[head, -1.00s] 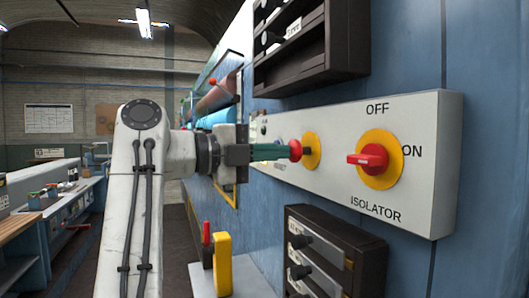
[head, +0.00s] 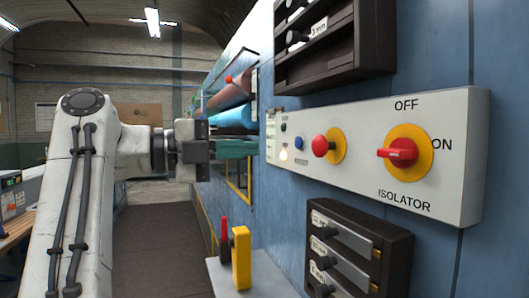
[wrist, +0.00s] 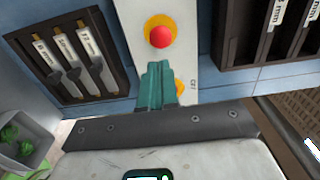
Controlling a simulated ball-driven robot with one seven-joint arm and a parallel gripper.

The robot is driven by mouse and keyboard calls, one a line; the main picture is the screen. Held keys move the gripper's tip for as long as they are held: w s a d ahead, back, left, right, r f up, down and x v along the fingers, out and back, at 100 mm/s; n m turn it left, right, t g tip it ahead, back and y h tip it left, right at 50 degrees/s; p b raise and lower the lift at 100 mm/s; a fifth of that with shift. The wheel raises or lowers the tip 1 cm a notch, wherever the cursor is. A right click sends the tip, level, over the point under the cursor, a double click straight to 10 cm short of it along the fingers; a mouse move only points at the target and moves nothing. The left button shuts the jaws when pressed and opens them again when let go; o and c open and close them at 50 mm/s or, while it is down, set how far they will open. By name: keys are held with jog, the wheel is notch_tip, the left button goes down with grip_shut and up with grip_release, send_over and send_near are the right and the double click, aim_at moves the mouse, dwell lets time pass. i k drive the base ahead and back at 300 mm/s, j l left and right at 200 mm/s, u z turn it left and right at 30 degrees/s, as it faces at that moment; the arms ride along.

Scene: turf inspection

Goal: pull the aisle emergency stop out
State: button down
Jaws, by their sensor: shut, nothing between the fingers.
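The aisle emergency stop is a red mushroom button (head: 320,146) on a yellow round plate (head: 338,146), on the pale control panel (head: 360,165). In the wrist view the red button (wrist: 160,37) shows whole on its yellow ring, just above the fingertips in the picture. My gripper (head: 250,147) has green fingers, pressed together and empty. It is left of the button in the head view, with a visible gap. In the wrist view the fingers (wrist: 157,78) partly hide a second yellow plate. How far out the button stands cannot be told.
The isolator's red knob (head: 400,152) on a yellow plate is to the right on the same panel. Dark racks sit above (head: 335,50) and below (head: 385,246) the panel. A yellow upright piece (head: 241,258) stands on a ledge below my gripper.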

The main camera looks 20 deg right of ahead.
aim_at(328, 146)
jog(key=j, duration=1.5)
